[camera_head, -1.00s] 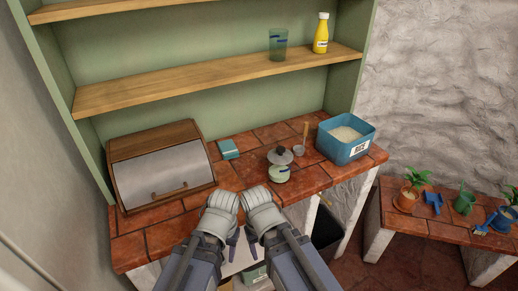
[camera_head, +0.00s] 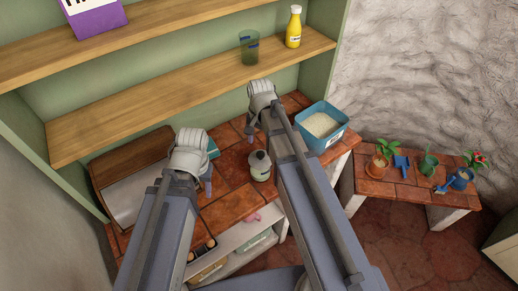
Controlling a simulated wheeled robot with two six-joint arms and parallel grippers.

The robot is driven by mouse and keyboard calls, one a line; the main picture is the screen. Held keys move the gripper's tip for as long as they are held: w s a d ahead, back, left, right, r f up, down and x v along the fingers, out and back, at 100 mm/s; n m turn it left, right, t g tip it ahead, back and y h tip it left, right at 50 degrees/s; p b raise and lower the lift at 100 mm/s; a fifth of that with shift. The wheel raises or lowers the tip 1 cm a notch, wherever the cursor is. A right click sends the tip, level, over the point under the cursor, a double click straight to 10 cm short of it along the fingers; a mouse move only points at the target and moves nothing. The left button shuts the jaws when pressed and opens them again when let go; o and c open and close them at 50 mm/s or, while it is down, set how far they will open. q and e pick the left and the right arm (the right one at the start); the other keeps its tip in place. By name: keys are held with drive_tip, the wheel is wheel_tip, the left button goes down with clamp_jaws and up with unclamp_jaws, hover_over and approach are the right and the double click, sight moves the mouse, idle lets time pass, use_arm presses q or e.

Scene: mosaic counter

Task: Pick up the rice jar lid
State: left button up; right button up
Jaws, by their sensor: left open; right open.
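The blue rice container (camera_head: 323,136) stands open on the tiled counter at the back right, with white rice showing inside. A flat teal piece (camera_head: 213,148), perhaps its lid, lies on the counter, partly hidden by my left gripper. A small pale jar (camera_head: 260,172) with a grey top (camera_head: 259,155) stands between my arms. My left gripper (camera_head: 205,185) is open, pointing down over the counter, left of the jar. My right gripper (camera_head: 251,134) is open, further back, right of the teal piece and apart from it. I see nothing held in either.
The wooden bread box (camera_head: 130,172) stands at the left, partly behind my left arm. A shelf (camera_head: 175,96) with a green glass (camera_head: 249,47) and yellow bottle (camera_head: 293,27) overhangs the back. A low plant bench (camera_head: 412,186) is at the right. Some bare counter (camera_head: 232,182) shows near the jar.

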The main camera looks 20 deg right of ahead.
sight(261, 153)
drive_tip(key=shift+f+b, duration=0.65)
drive_tip(key=shift+b, duration=0.05)
drive_tip(key=shift+f+b, duration=0.65)
drive_tip(key=shift+f, duration=0.05)
drive_tip(key=shift+f, duration=0.1)
wheel_tip(261, 153, down, 5)
drive_tip(key=b, duration=0.5)
drive_tip(key=shift+w+d, duration=0.1)
drive_tip(key=shift+d, duration=0.05)
clamp_jaws()
